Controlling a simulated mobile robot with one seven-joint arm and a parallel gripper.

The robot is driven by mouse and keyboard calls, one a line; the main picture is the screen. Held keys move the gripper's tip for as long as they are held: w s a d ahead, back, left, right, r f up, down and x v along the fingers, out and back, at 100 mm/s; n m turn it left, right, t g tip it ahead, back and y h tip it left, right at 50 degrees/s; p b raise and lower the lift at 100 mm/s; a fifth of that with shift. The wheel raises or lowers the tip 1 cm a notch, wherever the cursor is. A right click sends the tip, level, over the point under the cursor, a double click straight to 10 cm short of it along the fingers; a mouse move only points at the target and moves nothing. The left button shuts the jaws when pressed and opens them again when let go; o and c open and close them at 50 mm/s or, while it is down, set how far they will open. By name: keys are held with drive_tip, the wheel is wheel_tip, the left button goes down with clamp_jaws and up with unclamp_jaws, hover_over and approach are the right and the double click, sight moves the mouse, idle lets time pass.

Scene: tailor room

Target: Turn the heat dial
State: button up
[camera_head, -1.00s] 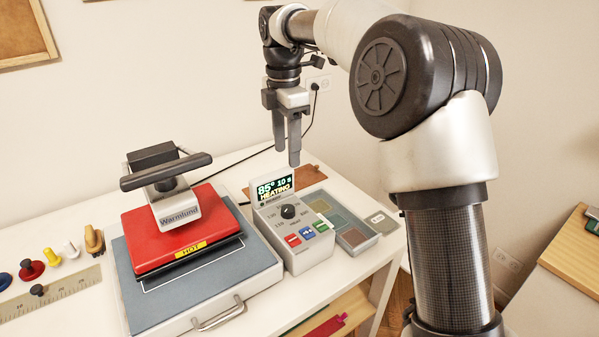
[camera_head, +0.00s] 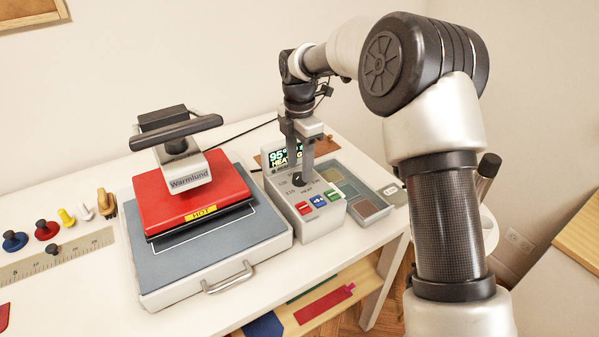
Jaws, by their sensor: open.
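The heat dial (camera_head: 297,180) is a small black knob on the sloped face of the grey control box (camera_head: 330,214). My gripper (camera_head: 300,172) points down in front of the box's display (camera_head: 280,156), with its fingertips at or just above the dial. The jaws are open; whether a finger touches the dial cannot be told. The display is partly hidden by the fingers and reads 95° with part of a heating message. Red, blue and green buttons (camera_head: 318,201) sit below the dial.
A red heat press (camera_head: 195,190) with a HOT label and a black handle stands left of the box on a grey base (camera_head: 222,247). A tray of colour swatches (camera_head: 368,205) lies to the right.

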sight(300, 179)
drive_tip(key=shift+f, duration=1.3)
drive_tip(key=c, duration=1)
drive_tip(key=shift+c, duration=0.2)
drive_tip(key=shift+m, duration=0.4)
drive_tip(key=m+p, duration=0.1)
drive_tip(key=m, duration=0.3)
drive_tip(key=shift+r+m+p, duration=0.1)
drive_tip(key=shift+m+p, duration=0.2)
drive_tip(key=shift+p, duration=0.05)
drive_tip(key=m+p, duration=0.1)
drive_tip(key=m, duration=0.5)
drive_tip(key=shift+m, duration=0.4)
